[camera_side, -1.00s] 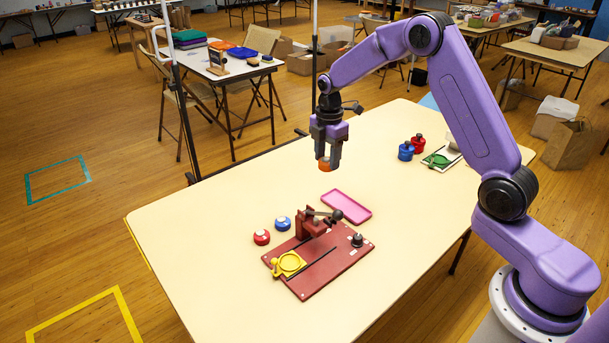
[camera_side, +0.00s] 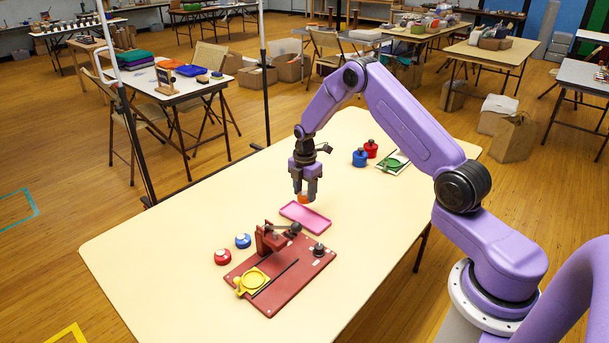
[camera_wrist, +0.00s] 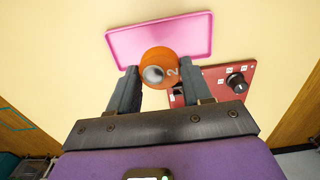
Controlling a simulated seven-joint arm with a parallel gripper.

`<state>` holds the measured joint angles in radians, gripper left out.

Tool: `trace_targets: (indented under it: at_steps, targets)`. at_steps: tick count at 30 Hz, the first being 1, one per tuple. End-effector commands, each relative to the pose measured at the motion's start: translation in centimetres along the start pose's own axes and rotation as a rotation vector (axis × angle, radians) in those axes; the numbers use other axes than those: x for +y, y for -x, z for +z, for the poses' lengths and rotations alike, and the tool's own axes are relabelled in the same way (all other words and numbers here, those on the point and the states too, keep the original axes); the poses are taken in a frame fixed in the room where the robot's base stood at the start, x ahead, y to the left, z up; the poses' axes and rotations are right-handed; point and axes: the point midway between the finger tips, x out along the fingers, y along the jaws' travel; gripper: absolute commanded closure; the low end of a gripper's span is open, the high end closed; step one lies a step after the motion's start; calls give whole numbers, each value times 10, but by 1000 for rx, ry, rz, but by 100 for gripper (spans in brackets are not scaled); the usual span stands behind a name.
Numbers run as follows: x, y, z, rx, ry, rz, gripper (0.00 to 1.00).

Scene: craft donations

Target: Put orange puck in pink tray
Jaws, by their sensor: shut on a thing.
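The orange puck (camera_wrist: 160,66) is between the two fingers of my gripper (camera_side: 304,196), which is shut on it. In the wrist view it shows a grey round spot and a "2" on its face. In the side view only a small part of the orange puck (camera_side: 303,197) shows between the fingertips. The pink tray (camera_side: 306,217) is a shallow rectangle lying on the table, and it looks empty. In the wrist view the puck overlaps the near edge of the pink tray (camera_wrist: 190,29).
Blue and red containers (camera_side: 360,157) stand further back.

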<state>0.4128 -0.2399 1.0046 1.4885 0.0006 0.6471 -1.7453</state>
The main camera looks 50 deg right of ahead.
Motion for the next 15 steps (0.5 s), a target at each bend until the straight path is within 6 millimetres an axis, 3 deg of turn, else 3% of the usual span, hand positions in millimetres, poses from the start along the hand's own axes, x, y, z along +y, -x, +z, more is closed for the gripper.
trace_targets:
  at_steps: [15]
  targets:
    - [0, -38, 0, 0, 0, 0, 70]
